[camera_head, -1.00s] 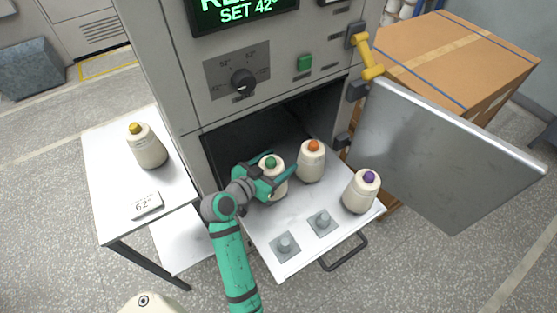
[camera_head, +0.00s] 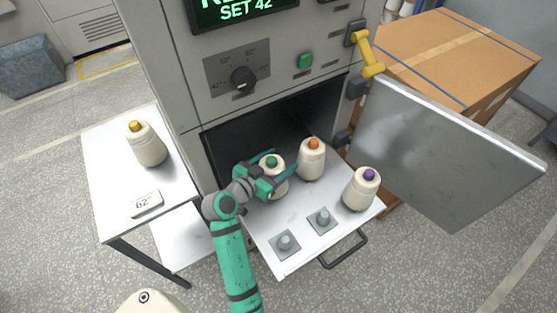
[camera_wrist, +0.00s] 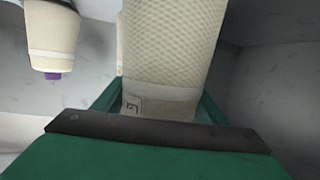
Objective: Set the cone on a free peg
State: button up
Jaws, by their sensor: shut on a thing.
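My gripper (camera_head: 277,171) is shut on a cream cone with a green top (camera_head: 271,163), at the back left of the pulled-out tray (camera_head: 280,215). In the wrist view the held cone (camera_wrist: 172,45) fills the middle, between my green fingers. I cannot tell whether its base touches the tray. A cone with an orange top (camera_head: 311,160) stands just right of it. A cone with a purple top (camera_head: 361,189) stands at the tray's right edge. Two pegs are bare at the front, the front-left peg (camera_head: 285,243) and the front-middle peg (camera_head: 323,217).
A cone with a yellow top (camera_head: 147,145) stands on the white side table (camera_head: 107,205), behind a small "62°" display (camera_head: 147,204). The open metal door (camera_head: 440,155) bounds the tray's right side. The dark oven opening lies behind the tray.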

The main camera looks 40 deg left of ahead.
jog(key=shift+s+a+f, duration=0.1)
jog(key=shift+a+f, duration=0.1)
jog(key=shift+f, duration=0.15)
jog(key=shift+w+f, duration=0.25)
jog(key=shift+f, duration=0.05)
jog(key=shift+s+a, duration=0.15)
jog(key=shift+s, duration=0.05)
jog(key=o, duration=1.1)
jog(key=shift+o, duration=1.4)
jog(key=shift+w+d, duration=0.1)
jog(key=shift+d, duration=0.3)
jog(key=shift+a+f, duration=0.1)
jog(key=shift+a, duration=0.05)
jog(key=shift+s+a+r, duration=0.1)
jog(key=shift+s+r, duration=0.1)
jog(key=shift+s, duration=0.45)
jog(key=v, duration=0.9)
jog(key=shift+s+d, duration=0.25)
jog(key=shift+d, duration=0.05)
